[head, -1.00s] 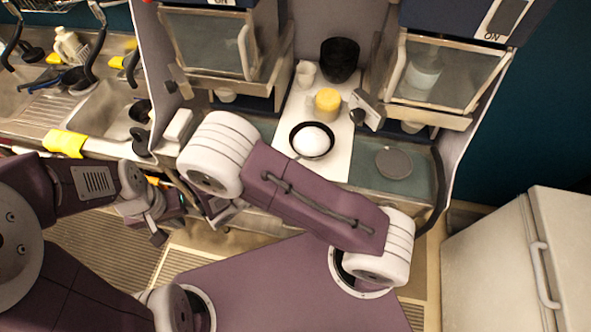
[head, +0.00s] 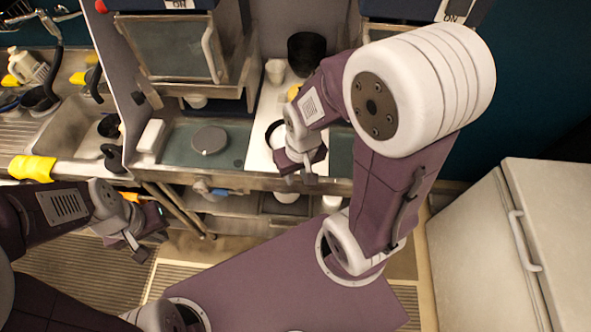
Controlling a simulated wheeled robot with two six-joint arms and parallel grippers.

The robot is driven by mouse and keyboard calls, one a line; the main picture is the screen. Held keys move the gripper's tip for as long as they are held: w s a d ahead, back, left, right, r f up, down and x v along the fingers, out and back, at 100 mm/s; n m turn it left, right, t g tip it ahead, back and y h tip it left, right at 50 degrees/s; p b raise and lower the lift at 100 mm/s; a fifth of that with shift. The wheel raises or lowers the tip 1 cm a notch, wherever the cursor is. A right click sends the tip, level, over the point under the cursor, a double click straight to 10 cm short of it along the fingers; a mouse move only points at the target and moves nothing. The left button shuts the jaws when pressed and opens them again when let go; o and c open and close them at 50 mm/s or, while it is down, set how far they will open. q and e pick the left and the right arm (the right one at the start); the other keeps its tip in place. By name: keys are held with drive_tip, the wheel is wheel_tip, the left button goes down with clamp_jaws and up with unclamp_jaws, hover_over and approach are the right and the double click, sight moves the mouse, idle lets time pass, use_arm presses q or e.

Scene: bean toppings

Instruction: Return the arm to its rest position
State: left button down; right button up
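My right arm (head: 395,190) is folded upright at the right of the head view, with its elbow high. My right gripper (head: 300,172) hangs at the front edge of the counter, in front of the black-rimmed bowl (head: 271,134), which it mostly hides. The finger gap of the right gripper is not clear. My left gripper (head: 136,245) is low at the left, below the counter front and apart from the objects. Its fingers are small and angled, so I cannot tell their opening. I see nothing held in either gripper.
A grey disc (head: 209,140) lies on the left burner top. A white mat (head: 262,110) holds a white cup (head: 275,70) and a black container (head: 306,54). A sink (head: 75,125) is at left, a white cabinet (head: 560,230) at right.

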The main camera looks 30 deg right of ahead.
wheel_tip(320, 180, down, 10)
drive_tip(key=b, duration=0.9)
drive_tip(key=shift+d+b, duration=0.2)
drive_tip(key=shift+b, duration=0.2)
